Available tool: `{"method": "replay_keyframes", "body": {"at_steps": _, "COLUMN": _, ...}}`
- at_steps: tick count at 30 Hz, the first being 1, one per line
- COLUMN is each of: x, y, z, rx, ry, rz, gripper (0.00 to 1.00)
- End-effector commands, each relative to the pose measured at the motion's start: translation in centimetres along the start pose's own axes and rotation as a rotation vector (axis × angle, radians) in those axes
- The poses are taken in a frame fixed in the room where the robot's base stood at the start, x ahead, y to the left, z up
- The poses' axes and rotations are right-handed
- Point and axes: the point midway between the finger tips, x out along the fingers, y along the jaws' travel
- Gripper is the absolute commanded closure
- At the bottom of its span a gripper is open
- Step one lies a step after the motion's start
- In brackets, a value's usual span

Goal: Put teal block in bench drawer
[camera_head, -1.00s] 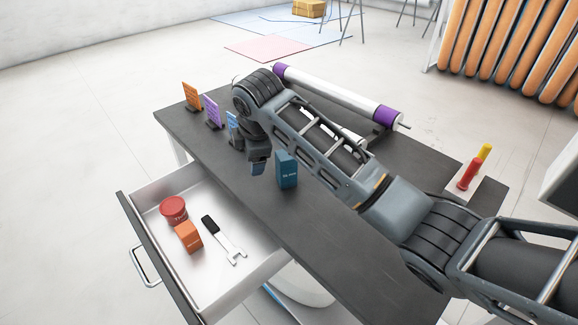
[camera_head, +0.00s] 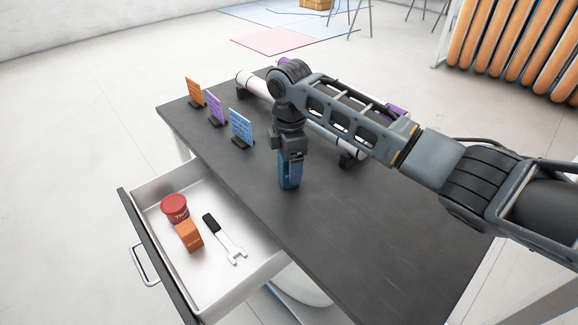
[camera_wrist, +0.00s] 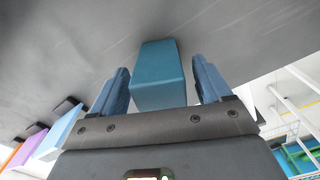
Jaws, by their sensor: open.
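The teal block (camera_wrist: 158,78) stands on the dark bench top and shows between the two blue fingers of my gripper (camera_wrist: 160,88) in the wrist view. The fingers are apart, with a gap on each side of the block. In the head view my gripper (camera_head: 289,180) points down at the block, which is mostly hidden behind the fingers. The bench drawer (camera_head: 262,268) is pulled open at the front left of the bench. Inside it lie a red tub (camera_head: 174,208), an orange block (camera_head: 189,235) and a black-handled wrench (camera_head: 226,240).
Orange, purple and blue cards (camera_head: 241,127) stand along the bench's left far edge. The bench top (camera_head: 350,240) is clear in front and to the right.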

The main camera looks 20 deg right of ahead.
Motion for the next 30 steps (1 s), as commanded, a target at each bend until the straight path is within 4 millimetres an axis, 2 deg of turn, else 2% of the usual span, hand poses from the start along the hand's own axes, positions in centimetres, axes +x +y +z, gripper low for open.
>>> {"method": "replay_keyframes", "body": {"at_steps": 4, "x": 1.4, "y": -0.1, "z": -0.1, "rx": -0.003, "ry": 0.0, "rz": -0.001, "gripper": 0.22}}
{"method": "replay_keyframes", "body": {"at_steps": 12, "x": 1.6, "y": 0.0, "z": -0.1, "rx": -0.003, "ry": 0.0, "rz": 0.001, "gripper": 0.23}}
{"method": "replay_keyframes", "body": {"at_steps": 30, "x": 1.6, "y": 0.0, "z": -0.2, "rx": -0.003, "ry": 0.0, "rz": 0.001, "gripper": 0.81}}
